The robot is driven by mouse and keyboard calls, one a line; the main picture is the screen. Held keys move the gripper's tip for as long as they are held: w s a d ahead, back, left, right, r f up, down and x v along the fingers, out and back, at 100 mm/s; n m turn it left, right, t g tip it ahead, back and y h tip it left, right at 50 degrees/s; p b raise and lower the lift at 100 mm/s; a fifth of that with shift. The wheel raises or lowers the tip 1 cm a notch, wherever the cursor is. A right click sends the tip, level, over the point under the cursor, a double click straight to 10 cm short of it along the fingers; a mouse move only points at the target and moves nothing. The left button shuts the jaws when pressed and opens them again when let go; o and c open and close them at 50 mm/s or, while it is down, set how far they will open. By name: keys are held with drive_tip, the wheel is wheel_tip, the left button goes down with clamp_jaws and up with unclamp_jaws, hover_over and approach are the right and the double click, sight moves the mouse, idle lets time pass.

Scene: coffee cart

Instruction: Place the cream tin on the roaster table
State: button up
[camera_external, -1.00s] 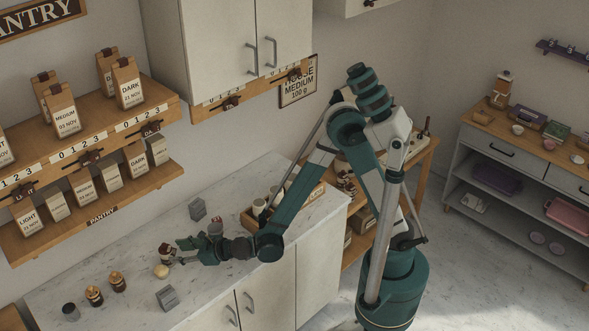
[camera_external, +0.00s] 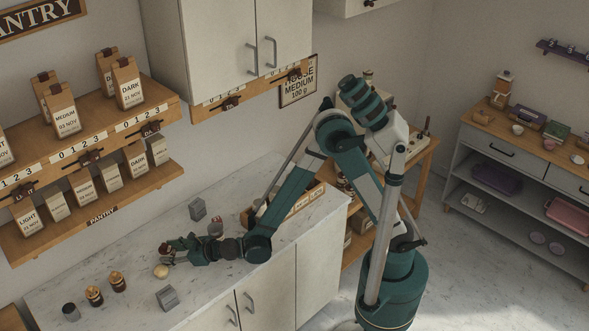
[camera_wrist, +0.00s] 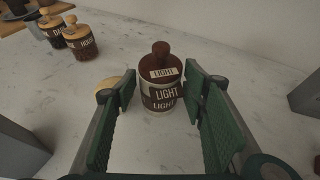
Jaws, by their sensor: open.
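A small cream-bodied tin with a dark brown lid and knob, labelled LIGHT, stands upright on the marble counter; in the wrist view the tin (camera_wrist: 162,92) is between my fingers. My gripper (camera_wrist: 160,100) is open, with one finger on each side of the tin and visible gaps. In the external view my gripper (camera_external: 174,251) is low over the counter, and its fingers partly hide the tin. A wooden table (camera_external: 421,154) stands behind my arm, partly hidden; I cannot tell if it is the roaster table.
A pale yellow round thing (camera_external: 161,271) lies close beside my gripper. Two brown jars (camera_external: 94,296) (camera_external: 117,281) and a dark canister (camera_external: 70,311) stand at left. A wooden crate (camera_external: 250,218) is behind my forearm.

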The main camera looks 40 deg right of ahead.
drive_tip(key=shift+c, duration=0.7)
drive_tip(key=c, duration=0.8)
drive_tip(key=shift+r, duration=0.15)
drive_tip(key=shift+r+p, duration=1)
drive_tip(key=shift+r, duration=3.9)
